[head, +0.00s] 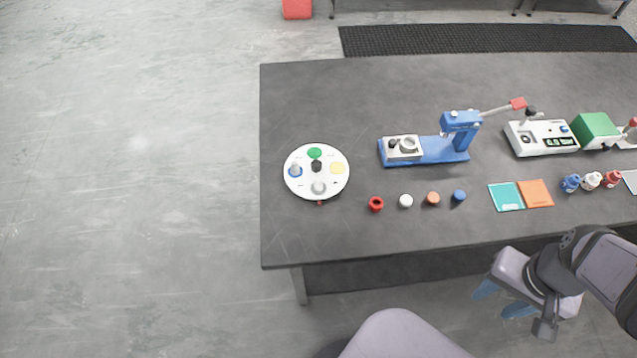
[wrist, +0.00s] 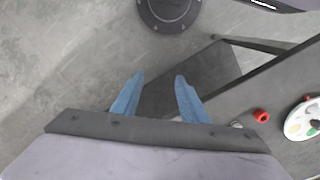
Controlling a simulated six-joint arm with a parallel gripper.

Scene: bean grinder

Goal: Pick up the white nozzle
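A small round white piece (head: 406,201), which looks like the white nozzle, stands on the dark table (head: 360,235) in a row of small coloured pieces near the front edge. A red ring-shaped piece (head: 376,204) is left of it, and an orange one (head: 433,198) and a blue one (head: 459,196) are right of it. My gripper (head: 499,301) is beyond the table's front edge, right of the white piece and well apart from it. In the wrist view my gripper (wrist: 160,76) has its two blue fingers spread with nothing between them.
A round white plate (head: 332,187) with coloured spots lies at the left. A blue stand (head: 435,155) is behind the row. Teal (head: 506,197) and orange (head: 537,193) squares, small bottles (head: 591,181) and a white scale (head: 541,138) are at the right. The front-left tabletop is clear.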

